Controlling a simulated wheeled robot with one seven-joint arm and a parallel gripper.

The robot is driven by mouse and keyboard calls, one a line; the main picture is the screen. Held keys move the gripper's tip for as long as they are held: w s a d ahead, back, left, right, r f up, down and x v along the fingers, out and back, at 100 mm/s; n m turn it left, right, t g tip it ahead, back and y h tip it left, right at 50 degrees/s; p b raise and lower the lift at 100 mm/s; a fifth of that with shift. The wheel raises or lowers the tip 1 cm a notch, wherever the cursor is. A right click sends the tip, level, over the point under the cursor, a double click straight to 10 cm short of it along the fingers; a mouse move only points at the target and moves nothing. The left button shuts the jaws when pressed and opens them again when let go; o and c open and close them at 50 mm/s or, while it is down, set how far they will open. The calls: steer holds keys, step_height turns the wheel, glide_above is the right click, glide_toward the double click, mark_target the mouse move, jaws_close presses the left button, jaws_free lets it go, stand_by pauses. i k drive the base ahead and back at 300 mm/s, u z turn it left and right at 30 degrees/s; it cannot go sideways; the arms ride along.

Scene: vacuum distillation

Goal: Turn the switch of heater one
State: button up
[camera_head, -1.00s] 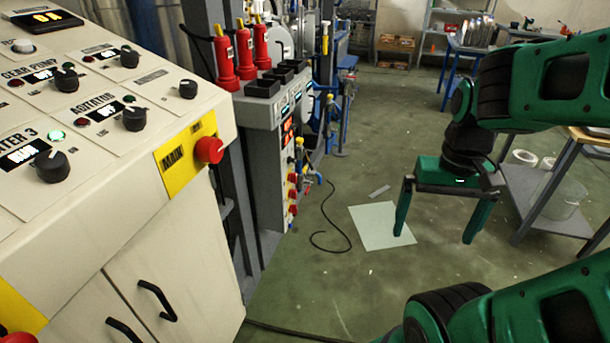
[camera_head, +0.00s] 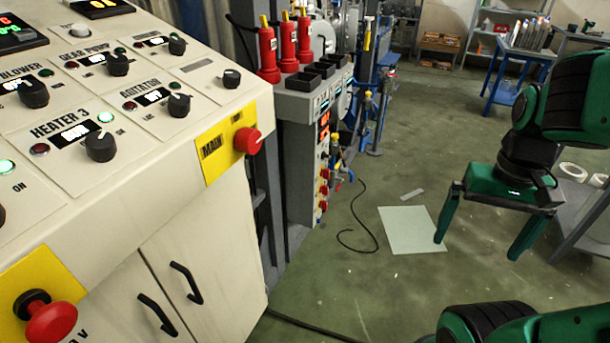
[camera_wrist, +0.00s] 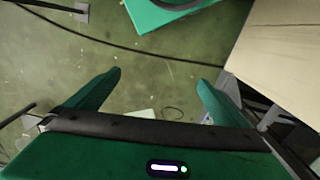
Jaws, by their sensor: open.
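The cream control panel (camera_head: 150,140) fills the left of the head view. It carries labelled black knobs, among them the Heater 3 knob (camera_head: 101,146), the Blower knob (camera_head: 34,92) and the Agitator knob (camera_head: 179,105). I cannot see a label reading Heater 1; a black knob (camera_head: 2,215) is cut off at the left edge near an "ON" mark. My gripper (camera_head: 476,250) hangs open and empty over the floor, well to the right of the panel. In the wrist view its two fingers (camera_wrist: 160,82) are spread with nothing between them.
A red main knob (camera_head: 247,141) and a red emergency button (camera_head: 50,318) stick out from the panel's front. Cabinet handles (camera_head: 186,283) project below. A grey unit with red cylinders (camera_head: 268,52) stands behind. A black cable (camera_head: 360,225) and a pale sheet (camera_head: 410,229) lie on open floor.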

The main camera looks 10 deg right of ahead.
mark_target(325, 173)
steer(key=z, duration=0.75)
steer(key=i, duration=0.5)
steer(key=u, duration=0.65)
